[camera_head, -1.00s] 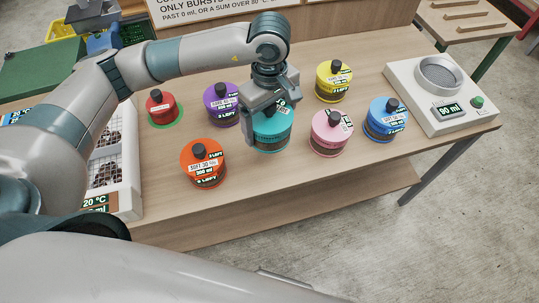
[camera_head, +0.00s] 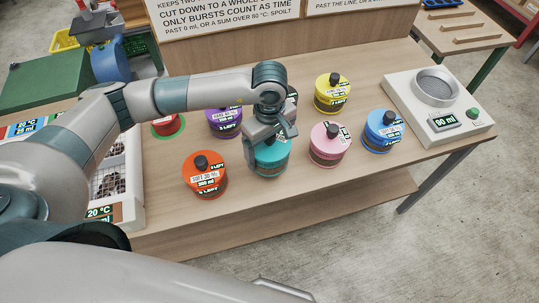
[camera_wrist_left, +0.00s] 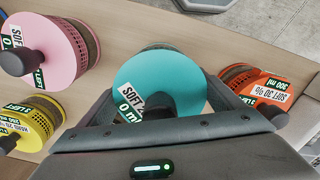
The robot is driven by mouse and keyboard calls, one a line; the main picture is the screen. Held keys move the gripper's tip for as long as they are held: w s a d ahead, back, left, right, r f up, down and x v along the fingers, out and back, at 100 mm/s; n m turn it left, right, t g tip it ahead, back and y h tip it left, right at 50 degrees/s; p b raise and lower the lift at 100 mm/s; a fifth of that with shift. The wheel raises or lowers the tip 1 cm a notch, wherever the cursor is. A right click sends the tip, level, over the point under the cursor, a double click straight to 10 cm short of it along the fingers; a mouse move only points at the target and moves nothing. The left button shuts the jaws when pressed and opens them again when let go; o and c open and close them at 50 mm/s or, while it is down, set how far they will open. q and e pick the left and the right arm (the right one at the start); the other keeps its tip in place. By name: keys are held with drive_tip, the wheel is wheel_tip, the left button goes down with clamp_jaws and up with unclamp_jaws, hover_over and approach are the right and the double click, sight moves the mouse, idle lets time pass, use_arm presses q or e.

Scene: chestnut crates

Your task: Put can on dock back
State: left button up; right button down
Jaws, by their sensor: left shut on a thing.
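A teal can (camera_head: 271,160) sits under my left gripper (camera_head: 269,137). The pictures do not mark which place is the back dock. My right gripper is not in view.
Around it stand an orange can (camera_head: 205,185), purple can (camera_head: 224,122), pink can (camera_head: 327,150), yellow can (camera_head: 332,96) and blue can (camera_head: 383,130). Signs (camera_head: 225,15) stand behind.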

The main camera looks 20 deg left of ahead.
use_arm(q)
drive_tip(key=shift+f+p, duration=0.75)
drive_tip(key=shift+f, duration=1)
drive_tip(key=shift+f, duration=0.2)
drive_tip(key=o, duration=1.5)
drive_tip(key=shift+r, duration=0.1)
